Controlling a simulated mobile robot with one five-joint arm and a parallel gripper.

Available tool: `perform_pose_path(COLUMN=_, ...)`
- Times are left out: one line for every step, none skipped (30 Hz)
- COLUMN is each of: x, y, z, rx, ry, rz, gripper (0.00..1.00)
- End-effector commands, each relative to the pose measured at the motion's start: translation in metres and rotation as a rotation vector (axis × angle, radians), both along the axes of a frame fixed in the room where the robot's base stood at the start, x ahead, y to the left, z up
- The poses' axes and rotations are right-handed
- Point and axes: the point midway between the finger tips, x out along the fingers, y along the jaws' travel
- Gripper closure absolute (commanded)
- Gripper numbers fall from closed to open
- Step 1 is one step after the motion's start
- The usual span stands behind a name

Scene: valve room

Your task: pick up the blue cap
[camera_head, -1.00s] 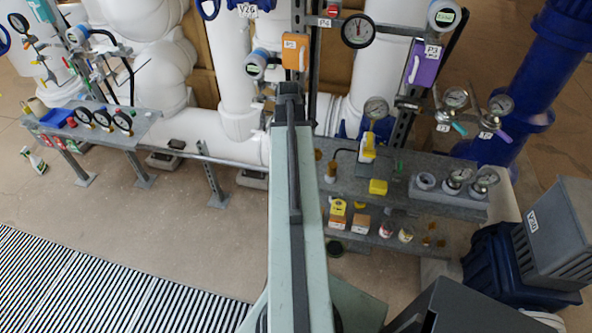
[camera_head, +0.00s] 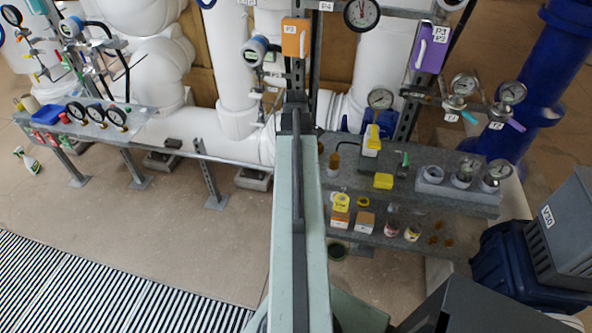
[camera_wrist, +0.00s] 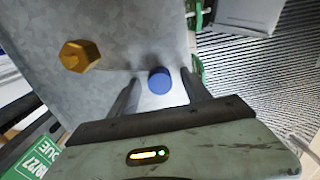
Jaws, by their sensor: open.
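The blue cap (camera_wrist: 159,81) is a small round disc on a grey galvanized metal surface (camera_wrist: 120,30) in the wrist view. My gripper (camera_wrist: 160,76) is open, with one dark finger on each side of the cap. The cap shows between the fingers, with clear gaps to both. I cannot tell how far the fingertips are above the surface. In the head view my arm hides the gripper, and I cannot make out the cap.
The surface's edge is just right of the gripper, with floor grating (camera_wrist: 260,60) beyond. In the head view, a crowded shelf (camera_head: 440,205) stands right of my arm.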

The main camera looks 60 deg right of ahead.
Motion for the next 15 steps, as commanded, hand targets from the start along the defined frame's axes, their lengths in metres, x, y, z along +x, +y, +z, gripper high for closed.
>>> perform_pose_path(x=0.0001, y=0.0001, z=-0.0018, rx=0.0, ry=0.0, rz=0.0, gripper=0.44)
perform_pose_path(x=0.0001, y=0.0001, z=-0.0006, rx=0.0, ry=0.0, rz=0.0, gripper=0.44)
perform_pose_path(x=0.0001, y=0.0001, z=0.0005, rx=0.0, ry=0.0, rz=0.0, gripper=0.44)
perform_pose_path(x=0.0001, y=0.0001, z=0.0007, rx=0.0, ry=0.0, rz=0.0, gripper=0.44)
perform_pose_path(x=0.0002, y=0.0002, z=0.0008, rx=0.0, ry=0.0, rz=0.0, gripper=0.44)
perform_pose_path(x=0.0002, y=0.0002, z=0.0009, rx=0.0, ry=0.0, rz=0.0, gripper=0.49)
perform_pose_path(x=0.0002, y=0.0002, z=0.0009, rx=0.0, ry=0.0, rz=0.0, gripper=0.58)
perform_pose_path(x=0.0002, y=0.0002, z=0.0009, rx=0.0, ry=0.0, rz=0.0, gripper=0.66)
perform_pose_path(x=0.0003, y=0.0002, z=0.0009, rx=0.0, ry=0.0, rz=0.0, gripper=0.77)
perform_pose_path(x=0.0003, y=0.0002, z=0.0009, rx=0.0, ry=0.0, rz=0.0, gripper=0.85)
perform_pose_path(x=0.0003, y=0.0002, z=0.0009, rx=0.0, ry=0.0, rz=0.0, gripper=0.94)
perform_pose_path(x=0.0003, y=0.0002, z=0.0009, rx=0.0, ry=0.0, rz=0.0, gripper=1.0)
perform_pose_path(x=0.0003, y=0.0002, z=0.0009, rx=0.0, ry=0.0, rz=0.0, gripper=1.0)
perform_pose_path(x=0.0003, y=0.0002, z=0.0009, rx=0.0, ry=0.0, rz=0.0, gripper=1.0)
perform_pose_path(x=0.0004, y=0.0002, z=0.0009, rx=0.0, ry=0.0, rz=0.0, gripper=1.0)
